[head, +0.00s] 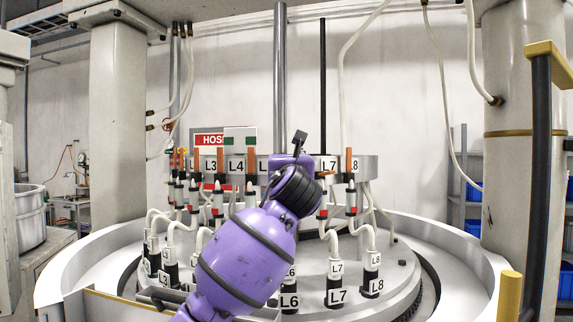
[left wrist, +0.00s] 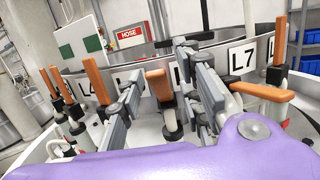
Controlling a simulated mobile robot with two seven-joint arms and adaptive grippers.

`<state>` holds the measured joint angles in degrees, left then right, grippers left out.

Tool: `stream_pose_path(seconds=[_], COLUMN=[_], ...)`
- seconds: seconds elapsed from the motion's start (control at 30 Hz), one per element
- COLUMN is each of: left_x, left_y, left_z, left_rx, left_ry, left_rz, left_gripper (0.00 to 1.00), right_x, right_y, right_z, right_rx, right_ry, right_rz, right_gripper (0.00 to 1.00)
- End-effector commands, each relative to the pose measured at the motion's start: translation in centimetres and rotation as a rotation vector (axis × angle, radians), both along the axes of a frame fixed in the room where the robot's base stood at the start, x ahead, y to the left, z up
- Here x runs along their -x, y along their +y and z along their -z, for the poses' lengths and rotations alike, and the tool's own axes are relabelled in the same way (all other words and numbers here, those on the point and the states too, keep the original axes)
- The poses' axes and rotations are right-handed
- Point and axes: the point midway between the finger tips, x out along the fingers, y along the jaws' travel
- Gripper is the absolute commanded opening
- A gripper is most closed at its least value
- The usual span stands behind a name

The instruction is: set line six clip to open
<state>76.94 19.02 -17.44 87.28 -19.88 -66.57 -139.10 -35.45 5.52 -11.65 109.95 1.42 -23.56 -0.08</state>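In the left wrist view an orange clip lever (left wrist: 159,84), which looks like line six's, stands between my left gripper's (left wrist: 160,76) grey fingers. The fingers are apart, one on each side of it. The lever looks short and blocky, so I cannot tell its tilt, nor whether a finger touches it. The label plate behind it (left wrist: 174,74) is mostly covered. In the head view my purple left wrist hides the line six clip and most of the fingers. My right gripper is in neither view.
Right of the fingers, the L7 lever (left wrist: 263,92) lies level, close to the right finger. The L8 lever (head: 349,160) stands upright. Left of the fingers are several upright orange levers (left wrist: 97,78). Hoses and white fittings (head: 335,268) crowd the round plate below.

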Motion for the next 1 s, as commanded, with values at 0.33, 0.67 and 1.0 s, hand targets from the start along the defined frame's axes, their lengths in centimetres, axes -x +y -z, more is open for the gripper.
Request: stream_pose_path(seconds=[0.33, 0.67, 1.0], left_x=[3.6, 10.0, 11.8], left_y=[-0.5, -1.4, -1.7], left_z=[0.6, 1.6, 2.0], left_rx=[-0.001, 0.001, 0.0], left_ry=[-0.003, -0.002, 0.0], left_rz=[0.002, 0.001, -0.001], left_gripper=[0.33, 0.33, 0.33], right_x=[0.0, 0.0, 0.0], right_y=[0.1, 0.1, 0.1], right_z=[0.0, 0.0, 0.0], right_rx=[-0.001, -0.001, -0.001], right_ry=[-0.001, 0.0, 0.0], right_rz=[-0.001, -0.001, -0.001], right_gripper=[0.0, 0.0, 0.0])
